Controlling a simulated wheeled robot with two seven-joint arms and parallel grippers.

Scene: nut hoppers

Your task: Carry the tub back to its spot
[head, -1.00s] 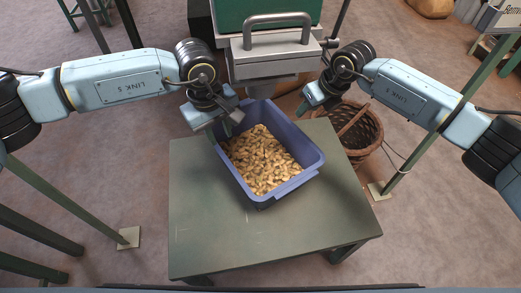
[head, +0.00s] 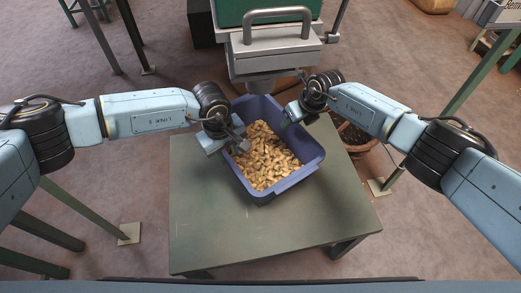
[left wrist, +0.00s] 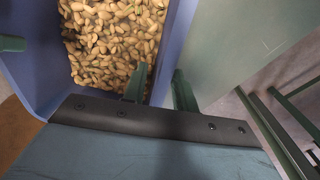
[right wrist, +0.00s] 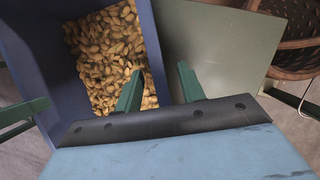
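The blue tub (head: 292,181), filled with pale nuts (head: 266,155), stands on the green table (head: 205,235) under the hopper's outlet, turned at an angle. My left gripper (head: 242,143) is at the tub's left wall. In the left wrist view its fingers (left wrist: 160,85) stand either side of the wall, one inside over the nuts and one outside, apart. My right gripper (head: 290,115) is at the far right part of the rim. In the right wrist view its spread fingers (right wrist: 160,88) also straddle the tub wall. The tub rests on the table.
The grey hopper (head: 275,62) with a handle stands just behind the tub, close to both grippers. A wicker basket (head: 357,138) is on the floor beyond the table's right edge. The table's front and left are clear.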

